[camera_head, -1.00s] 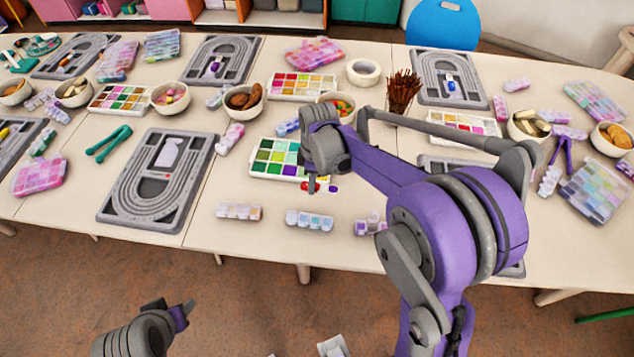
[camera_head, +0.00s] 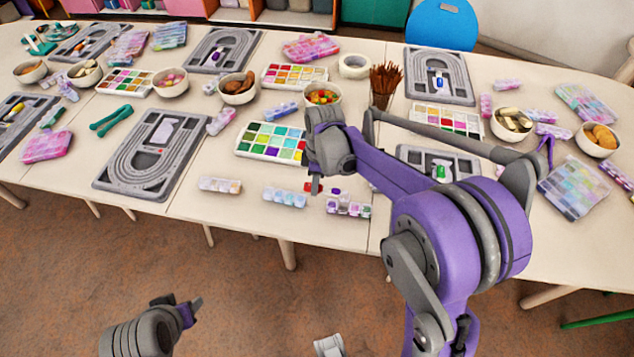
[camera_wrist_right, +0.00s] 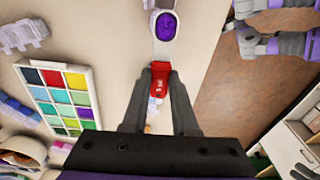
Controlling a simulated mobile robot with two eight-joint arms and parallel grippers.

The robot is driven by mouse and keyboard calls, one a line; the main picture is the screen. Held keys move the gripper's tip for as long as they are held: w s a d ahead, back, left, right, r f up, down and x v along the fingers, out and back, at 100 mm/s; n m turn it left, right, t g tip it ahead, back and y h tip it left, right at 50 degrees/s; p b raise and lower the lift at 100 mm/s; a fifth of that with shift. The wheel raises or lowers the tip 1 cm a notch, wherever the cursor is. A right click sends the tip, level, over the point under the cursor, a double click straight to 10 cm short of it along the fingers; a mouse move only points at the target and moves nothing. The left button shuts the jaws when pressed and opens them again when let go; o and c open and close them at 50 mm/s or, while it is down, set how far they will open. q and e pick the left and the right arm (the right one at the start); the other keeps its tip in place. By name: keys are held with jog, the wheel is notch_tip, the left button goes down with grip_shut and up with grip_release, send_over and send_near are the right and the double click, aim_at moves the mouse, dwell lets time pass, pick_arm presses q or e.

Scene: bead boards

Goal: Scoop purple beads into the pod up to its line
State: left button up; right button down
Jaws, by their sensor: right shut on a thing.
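My right gripper (camera_wrist_right: 158,82) is shut on a small red handle (camera_wrist_right: 161,70). A pale scoop end (camera_wrist_right: 164,48) extends from the handle and holds a purple fill, seemingly beads (camera_wrist_right: 166,24). In the head view the red part (camera_head: 311,187) and the purple fill (camera_head: 336,190) show below my right wrist, over the front of the table. A clear strip of small pods (camera_head: 348,208) with purple in it lies just in front of the scoop. Its fill level and line are too small to read. My left gripper (camera_head: 190,308) hangs in front of the table; its opening cannot be judged.
Two more pod strips, one pale (camera_head: 220,185) and one bluish (camera_head: 285,197), lie to the left. Behind stand a paint palette (camera_head: 238,152), a bowl of mixed beads (camera_head: 310,101) and a brush cup (camera_head: 381,101). Grey bead boards (camera_head: 110,179) lie around. The front table edge is close.

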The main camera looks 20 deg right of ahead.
aim_at(324, 189)
jog(key=shift+d+f, duration=0.2)
jog(key=shift+f, duration=0.4)
jog(key=shift+s+d+f+t+y+b, duration=0.2)
jog(key=shift+f+y+b, duration=0.1)
jog(key=shift+f+b, duration=0.25)
jog(key=shift+s+d+f+t+y+b, duration=0.1)
jog(key=shift+d+f+t+y+b, duration=0.15)
jog(key=shift+f+b, duration=0.25)
jog(key=shift+s+d+r+t+y, duration=0.15)
jog(key=shift+d+r+t+y, duration=0.15)
jog(key=shift+y, duration=0.25)
jog(key=shift+s+d+r+t+y, duration=0.15)
jog(key=shift+r+t+y, duration=0.15)
jog(key=shift+y, duration=0.2)
jog(key=shift+s+d+r+t+y, duration=0.1)
jog(key=shift+r+t+y, duration=0.3)
jog(key=shift+y, duration=0.4)
jog(key=shift+d+r, duration=0.15)
jog(key=shift+r, duration=0.05)
